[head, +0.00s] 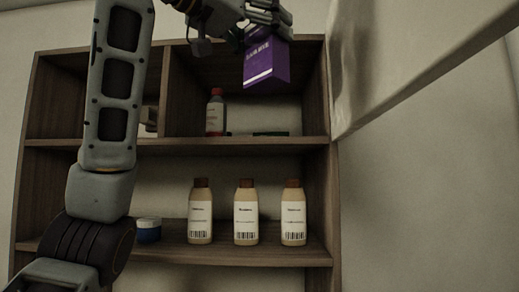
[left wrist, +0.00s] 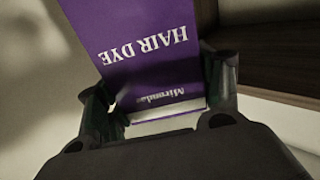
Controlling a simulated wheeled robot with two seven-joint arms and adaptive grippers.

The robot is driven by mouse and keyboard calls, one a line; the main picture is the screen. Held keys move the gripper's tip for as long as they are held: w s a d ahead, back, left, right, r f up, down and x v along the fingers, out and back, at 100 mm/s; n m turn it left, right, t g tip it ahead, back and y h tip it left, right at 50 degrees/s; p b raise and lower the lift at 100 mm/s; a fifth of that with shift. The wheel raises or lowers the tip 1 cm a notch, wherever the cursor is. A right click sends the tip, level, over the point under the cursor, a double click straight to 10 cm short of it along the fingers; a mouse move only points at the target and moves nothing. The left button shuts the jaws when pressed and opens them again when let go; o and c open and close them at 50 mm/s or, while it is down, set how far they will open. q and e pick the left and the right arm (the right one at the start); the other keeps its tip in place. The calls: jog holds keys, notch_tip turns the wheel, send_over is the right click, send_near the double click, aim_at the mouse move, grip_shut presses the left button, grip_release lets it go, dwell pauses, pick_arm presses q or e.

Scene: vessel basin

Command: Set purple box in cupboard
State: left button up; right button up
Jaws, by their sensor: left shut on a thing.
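The purple box (head: 266,64), tilted, is held by my left gripper (head: 262,28) in front of the upper right compartment of the wooden cupboard (head: 333,258). In the left wrist view the box (left wrist: 145,55) shows white "HAIR DYE" lettering upside down. My left gripper's fingers (left wrist: 165,105) are shut on it from both sides. I cannot tell how far the box is from the shelf behind it. My right gripper is not in view.
A red-capped bottle (head: 215,113) and a low dark item (head: 270,133) are in the upper right compartment. Three brown-capped bottles (head: 246,215) and a blue-lidded jar (head: 147,230) stand on the lower shelf. A pale panel (head: 410,50) juts out at the right.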

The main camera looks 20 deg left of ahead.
pick_arm(q)
jog(key=shift+s+a+r, duration=0.1)
jog(key=shift+s+a, duration=0.05)
jog(key=shift+s, duration=0.1)
jog(key=shift+w, duration=0.45)
jog(key=w+a+f+p, duration=0.1)
jog(key=w+a+p, duration=0.1)
jog(key=w, duration=0.7)
jog(key=w+a+f+p, duration=0.2)
jog(key=w+a+p, duration=0.1)
jog(key=w, duration=0.6)
jog(key=shift+a+f+p, duration=0.2)
jog(key=shift+f+p, duration=0.05)
jog(key=shift+p, duration=0.2)
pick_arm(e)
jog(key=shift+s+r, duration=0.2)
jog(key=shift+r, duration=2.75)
